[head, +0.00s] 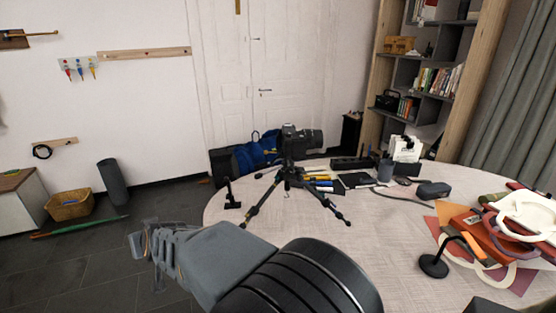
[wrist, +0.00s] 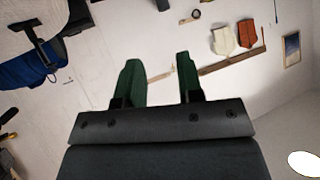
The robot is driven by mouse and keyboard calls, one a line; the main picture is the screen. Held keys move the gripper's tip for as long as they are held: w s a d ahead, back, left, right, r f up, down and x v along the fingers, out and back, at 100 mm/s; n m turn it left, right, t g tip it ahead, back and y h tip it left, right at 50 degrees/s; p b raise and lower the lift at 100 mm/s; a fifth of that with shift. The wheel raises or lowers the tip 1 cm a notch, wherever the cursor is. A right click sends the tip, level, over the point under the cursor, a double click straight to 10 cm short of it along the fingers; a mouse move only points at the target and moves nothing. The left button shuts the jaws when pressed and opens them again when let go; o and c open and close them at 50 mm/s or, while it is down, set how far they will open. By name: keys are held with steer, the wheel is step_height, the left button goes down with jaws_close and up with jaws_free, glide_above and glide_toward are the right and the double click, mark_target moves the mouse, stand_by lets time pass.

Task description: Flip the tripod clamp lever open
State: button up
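A black tripod (head: 287,177) stands with spread legs on the round table (head: 300,222) and carries a black camera (head: 300,138). Its clamp lever is too small to make out. My gripper (head: 140,245) is off the table's left edge in the head view, well left of and apart from the tripod. In the wrist view my gripper (wrist: 160,72) shows two green fingers set apart with nothing between them. The tripod cannot be clearly identified in the wrist view.
A small black stand (head: 231,196) is on the table left of the tripod. Pens, a dark cup (head: 385,170) and boxes lie behind and right. A black stand (head: 434,264) and piled bags (head: 500,240) fill the right side. The table's front middle is clear.

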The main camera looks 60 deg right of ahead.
steer(key=w+d+r+m+t+h, duration=0.1)
steer(key=w+d+r+m+h, duration=0.15)
steer(key=d, duration=0.45)
steer(key=m+g+h+p, duration=0.2)
steer(key=m+g+h, duration=0.95)
steer(key=h, duration=0.25)
glide_toward(271, 162)
steer(key=shift+y, duration=0.25)
steer(key=d, duration=0.9)
steer(key=shift+w+d+r, duration=0.1)
steer(key=shift+d+r, duration=0.05)
steer(key=shift+d, duration=0.7)
jaws_close()
